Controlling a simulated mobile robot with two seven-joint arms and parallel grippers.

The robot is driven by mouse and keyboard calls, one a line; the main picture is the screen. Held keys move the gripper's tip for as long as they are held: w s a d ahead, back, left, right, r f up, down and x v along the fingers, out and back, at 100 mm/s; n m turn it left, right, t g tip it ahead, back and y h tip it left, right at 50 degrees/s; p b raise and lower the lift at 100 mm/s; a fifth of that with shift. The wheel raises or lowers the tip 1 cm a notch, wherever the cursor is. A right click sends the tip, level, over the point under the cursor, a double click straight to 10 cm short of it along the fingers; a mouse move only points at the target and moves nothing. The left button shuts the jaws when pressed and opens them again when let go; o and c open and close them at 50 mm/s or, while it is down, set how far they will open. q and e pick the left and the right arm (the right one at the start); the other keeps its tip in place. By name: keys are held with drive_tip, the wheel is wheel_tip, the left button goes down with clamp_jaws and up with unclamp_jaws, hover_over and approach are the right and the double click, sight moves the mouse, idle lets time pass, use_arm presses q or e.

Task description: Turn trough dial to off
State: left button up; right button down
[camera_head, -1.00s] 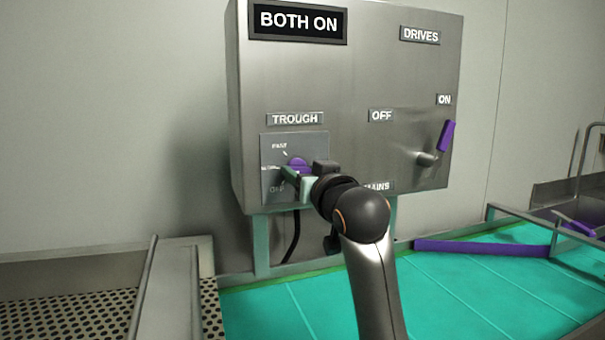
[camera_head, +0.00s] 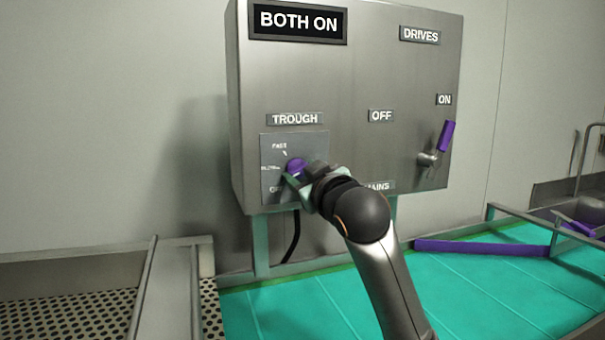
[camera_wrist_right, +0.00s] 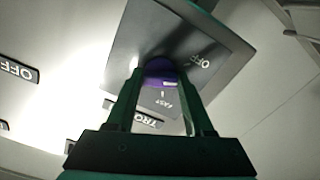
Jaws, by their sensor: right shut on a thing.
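The purple trough dial (camera_head: 295,166) sits on a grey plate (camera_head: 268,152) under the TROUGH label on the steel control box. The plate carries a FAST mark at the top, a partly legible mark at the left and OFF at the bottom. My right gripper (camera_head: 297,175) is shut on the dial, and its wrist looks rolled. In the right wrist view the two fingers stand on both sides of the purple dial (camera_wrist_right: 160,72), which has a pale pointer line. The display (camera_head: 298,22) reads BOTH ON. My left gripper is not in view.
A purple lever (camera_head: 446,136) on the right of the box points up near ON. Below lies a teal belt (camera_head: 290,310) with a purple bar (camera_head: 480,247) across it. A perforated metal tray (camera_head: 70,315) is at the lower left.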

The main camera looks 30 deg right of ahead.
drive_tip(key=shift+n, duration=2.1)
drive_tip(key=shift+c, duration=1.4)
unclamp_jaws()
drive_tip(key=shift+s, duration=0.15)
drive_tip(key=b+v, duration=0.2)
drive_tip(key=v, duration=1)
